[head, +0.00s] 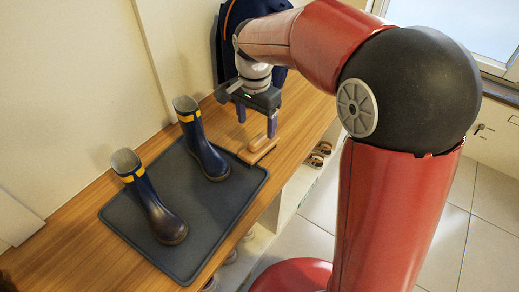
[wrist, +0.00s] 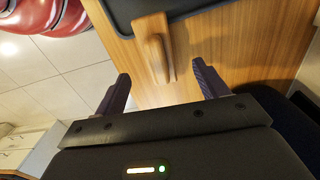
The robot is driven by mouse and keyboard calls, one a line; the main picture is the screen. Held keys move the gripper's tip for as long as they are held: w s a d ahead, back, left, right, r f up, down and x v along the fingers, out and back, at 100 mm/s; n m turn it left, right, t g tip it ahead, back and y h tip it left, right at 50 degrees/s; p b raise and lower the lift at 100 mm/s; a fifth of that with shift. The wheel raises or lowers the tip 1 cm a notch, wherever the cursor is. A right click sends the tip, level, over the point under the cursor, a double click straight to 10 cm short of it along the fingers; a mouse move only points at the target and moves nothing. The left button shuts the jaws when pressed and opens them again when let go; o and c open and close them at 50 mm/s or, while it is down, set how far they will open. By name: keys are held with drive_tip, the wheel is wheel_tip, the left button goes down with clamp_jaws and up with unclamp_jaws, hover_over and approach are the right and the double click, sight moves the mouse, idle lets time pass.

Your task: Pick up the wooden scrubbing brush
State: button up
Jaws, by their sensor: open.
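The wooden scrubbing brush (head: 258,149) lies on the wooden bench top beside the upper right corner of the grey boot tray in the head view. It is a light brown block with a raised wooden handle, and it also shows in the wrist view (wrist: 152,45). My gripper (head: 257,120) is above the bench just past the brush, its fingers pointing down. In the wrist view my gripper (wrist: 162,86) is open and empty, with the brush's near end between and slightly beyond the fingertips. The brush's underside is hidden.
A dark grey tray (head: 207,225) holds two navy rubber boots with yellow bands, a nearer one (head: 150,200) and a farther one (head: 201,140). A dark blue garment (head: 232,25) hangs behind my gripper. Sandals (head: 318,154) sit in the cubbies below. The wall borders the bench.

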sight(259, 137)
drive_tip(key=f, duration=0.2)
drive_tip(key=f+b, duration=0.1)
drive_tip(key=f, duration=0.4)
drive_tip(key=shift+d+f, duration=0.2)
drive_tip(key=shift+d, duration=0.2)
drive_tip(key=c, duration=1.2)
drive_tip(key=shift+r, duration=0.15)
wheel_tip(259, 137, up, 20)
drive_tip(key=p, duration=0.3)
drive_tip(key=shift+p, duration=0.3)
